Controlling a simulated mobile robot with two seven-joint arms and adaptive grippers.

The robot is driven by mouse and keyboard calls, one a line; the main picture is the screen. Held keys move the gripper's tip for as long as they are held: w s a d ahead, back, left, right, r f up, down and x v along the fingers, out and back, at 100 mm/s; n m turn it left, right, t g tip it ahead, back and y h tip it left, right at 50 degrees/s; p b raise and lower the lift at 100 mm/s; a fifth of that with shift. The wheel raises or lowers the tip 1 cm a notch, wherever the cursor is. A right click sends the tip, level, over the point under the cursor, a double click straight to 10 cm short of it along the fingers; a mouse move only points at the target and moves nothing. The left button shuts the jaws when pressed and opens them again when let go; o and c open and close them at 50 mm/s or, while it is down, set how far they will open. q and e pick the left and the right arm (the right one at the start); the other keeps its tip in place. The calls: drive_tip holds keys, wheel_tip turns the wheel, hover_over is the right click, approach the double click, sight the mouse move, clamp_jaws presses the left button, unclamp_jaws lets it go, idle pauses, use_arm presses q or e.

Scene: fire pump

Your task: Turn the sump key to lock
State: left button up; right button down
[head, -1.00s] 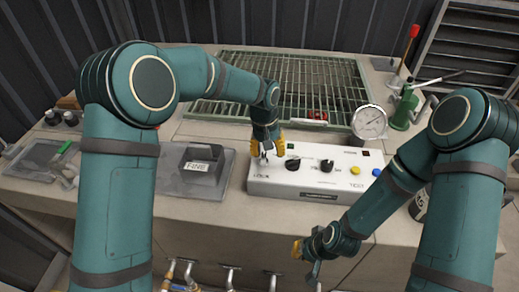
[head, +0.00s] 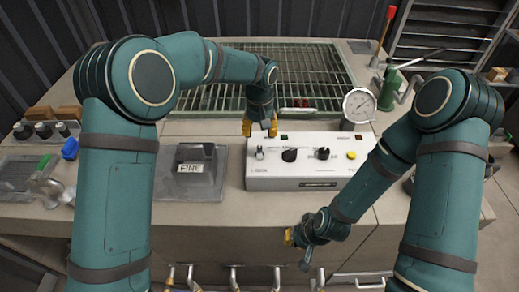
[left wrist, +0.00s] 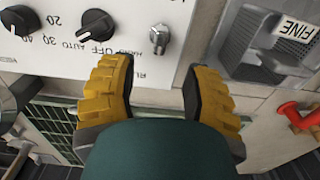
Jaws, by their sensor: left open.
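The sump key (head: 259,153) is a small silver key switch at the left end of a white control panel (head: 318,184). It also shows in the left wrist view (left wrist: 159,38), at the top centre, with its lettering partly cut off by a finger. My left gripper (head: 260,128) is open, with yellow fingers apart, just behind the key at the panel's back edge. In the left wrist view, the gripper (left wrist: 160,85) has nothing between its fingers, and the key lies beyond their tips. My right gripper (head: 297,242) hangs low in front of the counter; its finger opening is unclear.
A black selector knob (head: 289,155), a second knob (head: 322,153) and a yellow button (head: 351,155) sit right of the key. A grey box marked FINE (head: 190,168) stands left.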

sight(259, 149)
use_arm(q)
wheel_tip(259, 149, down, 8)
drive_tip(key=shift+b, duration=0.35)
clamp_jaws()
